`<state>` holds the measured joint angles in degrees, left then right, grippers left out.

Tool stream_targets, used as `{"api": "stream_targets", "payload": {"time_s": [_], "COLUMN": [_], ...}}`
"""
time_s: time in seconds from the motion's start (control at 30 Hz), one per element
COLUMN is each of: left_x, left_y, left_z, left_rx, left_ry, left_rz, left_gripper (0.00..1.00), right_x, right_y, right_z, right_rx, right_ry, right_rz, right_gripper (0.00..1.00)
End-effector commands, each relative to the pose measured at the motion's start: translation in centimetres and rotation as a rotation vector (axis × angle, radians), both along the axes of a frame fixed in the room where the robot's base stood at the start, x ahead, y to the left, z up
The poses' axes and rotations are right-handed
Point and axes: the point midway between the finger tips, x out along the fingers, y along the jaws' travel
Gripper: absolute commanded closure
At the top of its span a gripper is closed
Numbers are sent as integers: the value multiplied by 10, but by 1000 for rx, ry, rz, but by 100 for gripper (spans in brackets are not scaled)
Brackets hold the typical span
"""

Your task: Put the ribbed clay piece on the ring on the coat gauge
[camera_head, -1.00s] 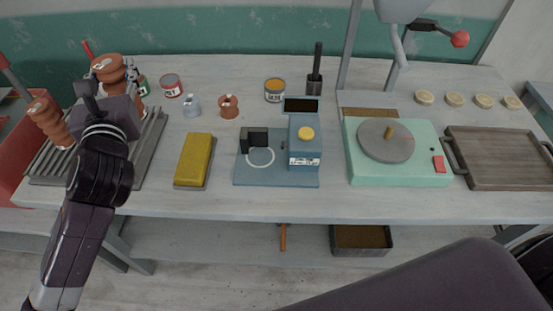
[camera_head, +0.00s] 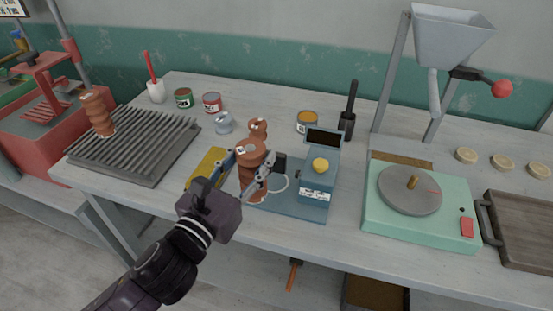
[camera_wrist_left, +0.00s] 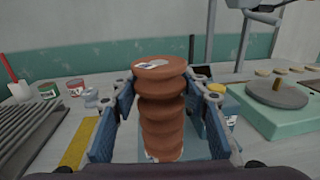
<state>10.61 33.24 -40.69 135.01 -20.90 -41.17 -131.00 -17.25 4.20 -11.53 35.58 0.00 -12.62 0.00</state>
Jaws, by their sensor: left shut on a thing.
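My left gripper (camera_head: 228,178) is shut on a tall brown ribbed clay piece (camera_head: 252,168), held upright. In the left wrist view the piece (camera_wrist_left: 162,112) stands between the two blue finger pads, with a pale mark on its top. The coat gauge (camera_head: 300,207) is a blue-grey base with a blue box and yellow knob. Its white ring (camera_head: 286,184) shows only in part, just right of the piece, which hides the rest. I cannot tell whether the piece touches the base. My right gripper is not in view.
A second ribbed piece (camera_head: 97,112) stands on the grey slatted rack (camera_head: 135,150). A yellow block (camera_head: 207,166) lies left of the gauge. A small brown piece (camera_head: 258,129) and a grey one (camera_head: 224,123) stand behind. A green turntable unit (camera_head: 420,230) is at right.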

Motion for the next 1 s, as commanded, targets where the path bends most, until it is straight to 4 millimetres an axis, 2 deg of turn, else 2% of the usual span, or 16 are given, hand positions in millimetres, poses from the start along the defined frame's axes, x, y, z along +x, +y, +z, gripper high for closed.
{"api": "stream_targets", "payload": {"time_s": [0.1,0.3,0.57,0.8,1.0], "left_x": [23,53,68,89,94], "left_y": [-11,-25,-33,-43,-45], "left_z": [-10,-27,-35,-53,-57], "left_rx": [-4,-4,-3,-4,-3], "left_ry": [-5,-5,-6,-5,-8], "left_rz": [1,1,0,0,-1], "left_gripper": [100,100,100,100,100], "right_x": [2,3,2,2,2], "right_y": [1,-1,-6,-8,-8], "right_z": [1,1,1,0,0], "right_rx": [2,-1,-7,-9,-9], "right_ry": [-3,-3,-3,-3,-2], "right_rz": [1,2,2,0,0], "right_gripper": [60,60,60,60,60]}}
